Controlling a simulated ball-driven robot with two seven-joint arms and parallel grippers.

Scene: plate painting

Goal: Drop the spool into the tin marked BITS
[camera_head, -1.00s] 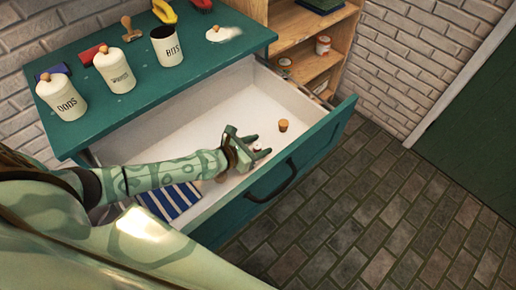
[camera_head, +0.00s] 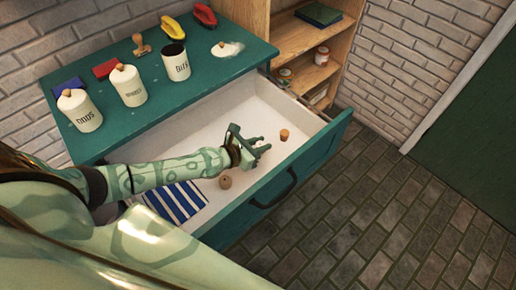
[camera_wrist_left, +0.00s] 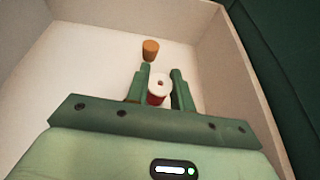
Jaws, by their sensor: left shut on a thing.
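The spool (camera_wrist_left: 159,85), white-topped with a red side, is between the fingers of my left gripper (camera_wrist_left: 160,92) in the left wrist view. The gripper is shut on it. In the head view my left gripper (camera_head: 256,148) is over the open drawer, and the spool is hard to make out there. The cream tin marked BITS (camera_head: 177,67) stands upright and open on the green cabinet top. A white lid with a knob (camera_head: 227,48) lies to its right. My right gripper is not in view.
The open drawer (camera_head: 325,143) holds a cork (camera_head: 284,135), a brown cork-like piece (camera_head: 225,182) and a striped cloth (camera_head: 178,203). Two lidded tins (camera_head: 80,111) (camera_head: 128,86) stand left of the BITS tin. A stamp (camera_head: 141,45) and coloured blocks are behind.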

